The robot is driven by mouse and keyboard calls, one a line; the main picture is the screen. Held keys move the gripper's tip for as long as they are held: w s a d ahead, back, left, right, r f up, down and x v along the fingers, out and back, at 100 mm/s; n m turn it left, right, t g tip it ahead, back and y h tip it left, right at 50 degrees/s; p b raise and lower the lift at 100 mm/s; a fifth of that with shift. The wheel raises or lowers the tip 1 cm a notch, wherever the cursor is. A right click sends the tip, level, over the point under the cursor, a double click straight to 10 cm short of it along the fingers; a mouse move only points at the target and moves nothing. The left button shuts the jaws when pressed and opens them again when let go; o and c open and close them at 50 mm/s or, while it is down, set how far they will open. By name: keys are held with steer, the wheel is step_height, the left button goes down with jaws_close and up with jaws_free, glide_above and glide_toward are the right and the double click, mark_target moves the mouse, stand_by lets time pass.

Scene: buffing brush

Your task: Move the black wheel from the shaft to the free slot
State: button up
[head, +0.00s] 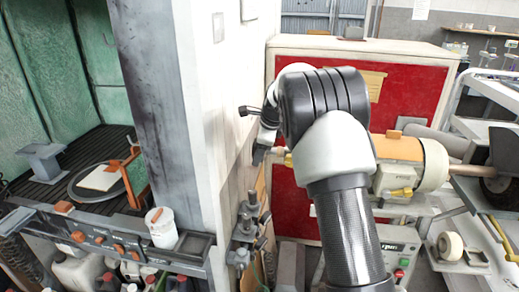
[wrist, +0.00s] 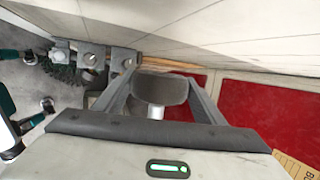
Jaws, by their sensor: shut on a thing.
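In the wrist view my gripper (wrist: 160,82) is shut on a dark grey, rounded thing that looks like the black wheel (wrist: 160,90). A pale stub shows at its near side. The fingers lie on its left and right. In the head view my gripper (head: 260,152) is mostly hidden behind my arm, close to the white wall. A row of grey slot holders shows in the wrist view (wrist: 92,56) and on the wall in the head view (head: 246,226). A black bristly brush (wrist: 60,72) is at the leftmost holders. I cannot tell clearly which slot is free.
The buffing machine (head: 405,150) stands at right, with a large dark wheel (head: 503,175) at its right end. A red panel (head: 400,80) is behind my arm. The white wall (head: 222,110) is close on the left. A cabinet shelf holds a white cup (head: 160,228).

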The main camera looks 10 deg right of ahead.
steer(key=shift+s+a+r+p, duration=0.1)
steer(key=shift+s+r+p, duration=0.1)
steer(key=shift+r+p, duration=0.5)
steer(key=shift+s+a+r+p, duration=0.15)
steer(key=shift+r+p, duration=0.25)
steer(key=shift+r, duration=0.55)
steer(key=shift+s+d+r+p, duration=0.1)
steer(key=shift+s+r+p, duration=0.15)
steer(key=shift+r+p, duration=0.45)
steer(key=shift+s+a+r, duration=0.1)
steer(key=shift+s+r, duration=0.1)
steer(key=shift+r, duration=0.55)
steer(key=shift+s+a+r, duration=0.1)
steer(key=shift+s+r, duration=0.05)
steer(key=shift+r, duration=0.55)
steer(key=shift+d, duration=0.1)
